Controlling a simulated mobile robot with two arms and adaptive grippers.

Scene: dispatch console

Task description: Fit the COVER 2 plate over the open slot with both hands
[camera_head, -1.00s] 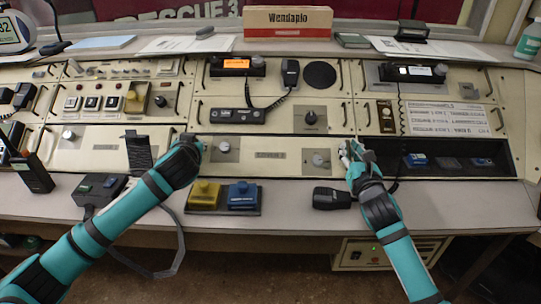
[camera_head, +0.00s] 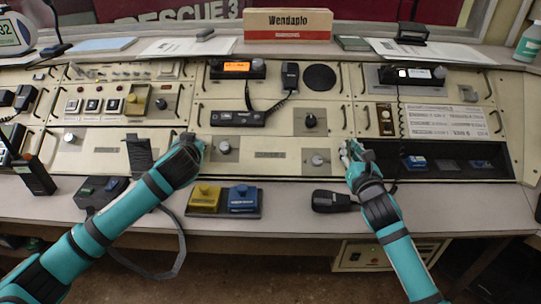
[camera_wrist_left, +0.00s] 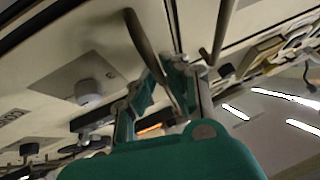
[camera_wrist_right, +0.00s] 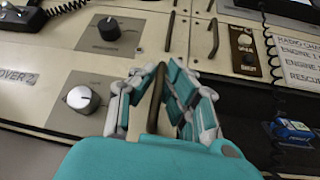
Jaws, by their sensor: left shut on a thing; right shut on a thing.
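The COVER 2 plate (camera_head: 290,146) is a long cream panel with a grey label, lying along the lower middle of the console. It carries two grey square patches with round knobs, one near each end. My left gripper (camera_head: 198,146) is shut on the handle at its left end. My right gripper (camera_head: 349,150) is shut on the handle at its right end, and the dark bar (camera_wrist_right: 155,98) shows between its fingers in the right wrist view. The plate covers the slot area between the hands. I cannot tell whether it sits flush.
Yellow and blue pedal-like blocks (camera_head: 222,199) and a dark handset (camera_head: 332,201) sit on the ledge in front. A black clip-like holder (camera_head: 139,155) stands left of my left gripper.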

